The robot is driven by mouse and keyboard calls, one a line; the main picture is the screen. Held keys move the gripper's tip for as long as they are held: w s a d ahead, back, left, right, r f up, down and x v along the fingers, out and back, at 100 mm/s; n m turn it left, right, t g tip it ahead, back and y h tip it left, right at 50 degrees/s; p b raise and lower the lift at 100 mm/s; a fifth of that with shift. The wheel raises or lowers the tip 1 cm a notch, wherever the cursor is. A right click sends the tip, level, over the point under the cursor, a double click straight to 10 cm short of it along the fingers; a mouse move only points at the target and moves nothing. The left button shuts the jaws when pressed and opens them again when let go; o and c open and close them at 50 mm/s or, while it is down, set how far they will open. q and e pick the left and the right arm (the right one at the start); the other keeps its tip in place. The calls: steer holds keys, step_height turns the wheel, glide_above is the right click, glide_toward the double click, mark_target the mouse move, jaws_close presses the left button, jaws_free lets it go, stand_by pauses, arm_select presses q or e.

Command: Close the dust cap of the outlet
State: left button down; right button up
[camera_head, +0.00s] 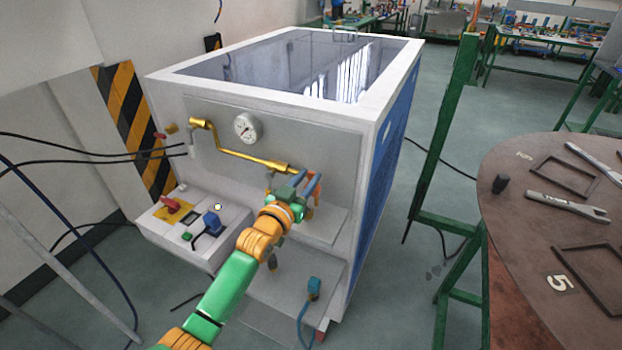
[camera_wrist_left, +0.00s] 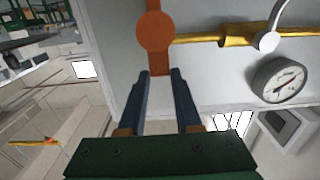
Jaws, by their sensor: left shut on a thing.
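My left gripper (camera_head: 305,183) reaches the front panel of the generator (camera_head: 273,155) at the right end of the brass pipe (camera_head: 235,152). In the left wrist view, an orange round piece with a narrow tab, which looks like the dust cap (camera_wrist_left: 155,32), lies in front of the brass pipe. The blue fingers of my left gripper (camera_wrist_left: 160,75) are closed about its tab. In the head view the fingers and wrist hide most of the cap and the outlet. I cannot tell how far the cap covers the outlet. My right gripper is not in view.
A pressure gauge (camera_head: 246,127) sits above the pipe. A control box (camera_head: 196,226) with a red switch and a blue plug juts out at lower left. A round table (camera_head: 530,240) with tools stands at right beside a green frame (camera_head: 450,150). Black cables run at left.

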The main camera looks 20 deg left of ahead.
arm_select(q)
steer(key=shift+s+f+p, duration=0.4)
steer(key=shift+s+f, duration=0.35)
steer(key=shift+s, duration=0.3)
steer(key=c, duration=0.8)
jaws_free()
steer(key=shift+c, duration=0.2)
steer(key=shift+o, duration=1.2)
steer(key=shift+w, duration=0.15)
